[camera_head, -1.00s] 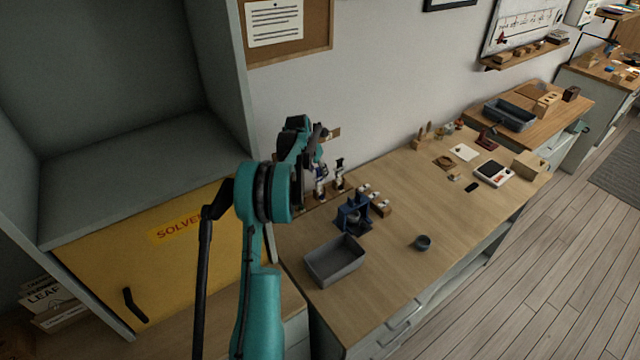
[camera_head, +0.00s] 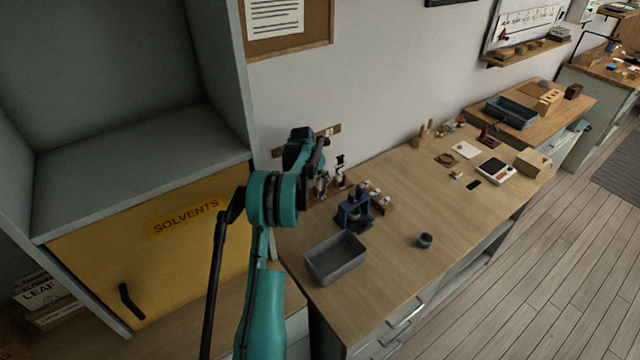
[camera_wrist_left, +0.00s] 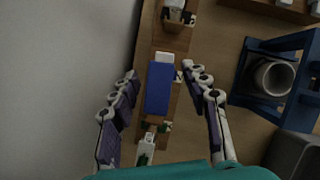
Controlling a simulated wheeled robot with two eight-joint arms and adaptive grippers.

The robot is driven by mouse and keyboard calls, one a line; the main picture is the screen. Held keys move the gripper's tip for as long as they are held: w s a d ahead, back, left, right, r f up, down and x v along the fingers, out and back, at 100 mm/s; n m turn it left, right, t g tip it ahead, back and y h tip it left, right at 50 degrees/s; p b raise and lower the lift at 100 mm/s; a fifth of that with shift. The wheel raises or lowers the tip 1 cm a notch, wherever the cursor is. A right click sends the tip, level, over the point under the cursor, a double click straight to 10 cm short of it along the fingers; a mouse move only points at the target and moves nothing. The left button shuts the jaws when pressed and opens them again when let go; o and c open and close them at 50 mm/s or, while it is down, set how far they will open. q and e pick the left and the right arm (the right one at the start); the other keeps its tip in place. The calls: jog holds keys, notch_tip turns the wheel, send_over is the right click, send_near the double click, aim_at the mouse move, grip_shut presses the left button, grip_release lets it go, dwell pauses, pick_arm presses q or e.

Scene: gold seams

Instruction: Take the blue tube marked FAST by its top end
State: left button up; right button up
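The blue tube (camera_wrist_left: 160,88) shows in the left wrist view as a blue block with a pale end, standing in a wooden rack (camera_wrist_left: 172,42) along the wall. I cannot read a FAST mark on it. My left gripper (camera_wrist_left: 160,72) is open, with one finger on each side of the blue tube and a visible gap on both sides. In the head view my left gripper (camera_head: 308,150) is over the rack at the back left of the bench and largely hides the tube. My right gripper is in neither view.
Other small bottles (camera_wrist_left: 146,150) stand in the same rack. A blue stand (camera_head: 354,212) and a grey tray (camera_head: 335,260) stand close by on the bench (camera_head: 400,260). The wall is close behind the rack. The middle of the bench is mostly clear.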

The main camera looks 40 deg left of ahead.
pick_arm(q)
grip_shut()
